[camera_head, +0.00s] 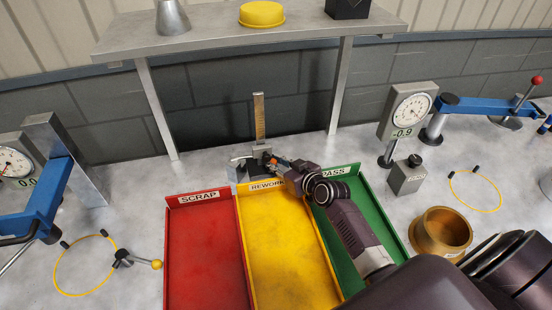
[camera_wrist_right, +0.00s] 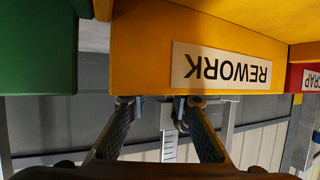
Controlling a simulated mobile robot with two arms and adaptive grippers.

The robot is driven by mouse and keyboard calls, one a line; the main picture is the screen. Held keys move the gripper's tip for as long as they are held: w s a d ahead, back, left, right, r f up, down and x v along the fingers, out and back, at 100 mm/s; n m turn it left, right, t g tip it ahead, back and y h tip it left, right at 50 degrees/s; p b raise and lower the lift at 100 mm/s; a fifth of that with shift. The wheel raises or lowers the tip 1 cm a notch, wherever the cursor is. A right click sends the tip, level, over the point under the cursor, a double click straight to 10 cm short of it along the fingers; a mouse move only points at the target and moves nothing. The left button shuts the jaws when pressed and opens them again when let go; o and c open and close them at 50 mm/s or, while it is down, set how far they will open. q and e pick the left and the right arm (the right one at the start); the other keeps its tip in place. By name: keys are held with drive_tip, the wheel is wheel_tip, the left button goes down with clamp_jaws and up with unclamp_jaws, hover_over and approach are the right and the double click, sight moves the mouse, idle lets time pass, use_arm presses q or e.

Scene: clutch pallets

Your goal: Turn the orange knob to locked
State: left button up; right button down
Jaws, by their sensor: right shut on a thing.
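The orange knob (camera_head: 273,160) shows as a small orange spot on the dark base of the upright height gauge (camera_head: 259,118), behind the yellow REWORK bin. My right gripper (camera_head: 282,163) reaches over the back of that bin, its fingertips at the knob, and is shut on it. In the right wrist view, the gripper's two fingers (camera_wrist_right: 160,106) reach to the edge of the REWORK wall, which hides the knob. The knob's locked or unlocked marking is too small to read. My left gripper is not in view.
A dial gauge (camera_head: 408,110) and a brass-coloured ring (camera_head: 415,235) stand to the right.

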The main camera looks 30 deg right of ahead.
idle(0.4)
drive_tip(key=c, duration=1.7)
unclamp_jaws()
drive_tip(key=shift+c, duration=0.2)
drive_tip(key=v, duration=1.2)
drive_tip(key=shift+s+f, duration=0.1)
